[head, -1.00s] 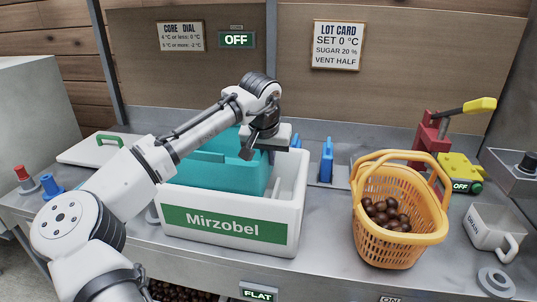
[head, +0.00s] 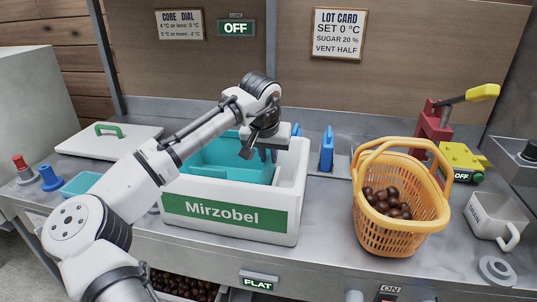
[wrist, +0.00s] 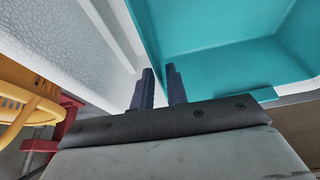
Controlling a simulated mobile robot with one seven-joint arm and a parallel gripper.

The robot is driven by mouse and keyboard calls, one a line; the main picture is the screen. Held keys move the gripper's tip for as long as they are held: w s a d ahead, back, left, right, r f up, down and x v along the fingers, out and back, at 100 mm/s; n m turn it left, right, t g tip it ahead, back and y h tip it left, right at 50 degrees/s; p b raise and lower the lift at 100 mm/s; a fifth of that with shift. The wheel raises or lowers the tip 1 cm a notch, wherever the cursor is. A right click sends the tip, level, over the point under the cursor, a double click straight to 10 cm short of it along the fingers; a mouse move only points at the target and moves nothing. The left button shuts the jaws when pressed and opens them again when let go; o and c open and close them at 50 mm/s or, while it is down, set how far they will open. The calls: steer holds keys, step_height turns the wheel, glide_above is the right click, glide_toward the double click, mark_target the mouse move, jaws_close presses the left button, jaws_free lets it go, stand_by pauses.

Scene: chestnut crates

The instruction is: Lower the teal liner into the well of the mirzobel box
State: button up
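The white Mirzobel box (head: 293,182) stands on the counter, its green name label facing front. The teal liner (head: 247,173) is inside the box's opening, with its open top up and its upper part showing near the rim. My gripper (head: 266,156) is over the box's right side, fingers pointing down at the liner's right wall. In the wrist view, the fingers (wrist: 160,78) are close together at the edge of the liner (wrist: 225,35), pinching its rim. The white box wall (wrist: 70,35) lies to the left. The liner's underside is hidden, and my arm covers the box's left part.
An orange basket of chestnuts (head: 365,235) stands right of the box. A blue upright piece (head: 327,150) is behind, between them. A white lid with a green handle (head: 100,145) and a small cyan tray (head: 78,184) lie left. A mug (head: 495,218) is far right.

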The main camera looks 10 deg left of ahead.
steer(key=shift+o, duration=1.2)
steer(key=shift+r, duration=0.1)
steer(key=b+v, duration=0.1)
steer(key=v, duration=1.2)
steer(key=shift+r+b, duration=0.3)
steer(key=shift+b, duration=0.05)
steer(key=shift+s, duration=0.1)
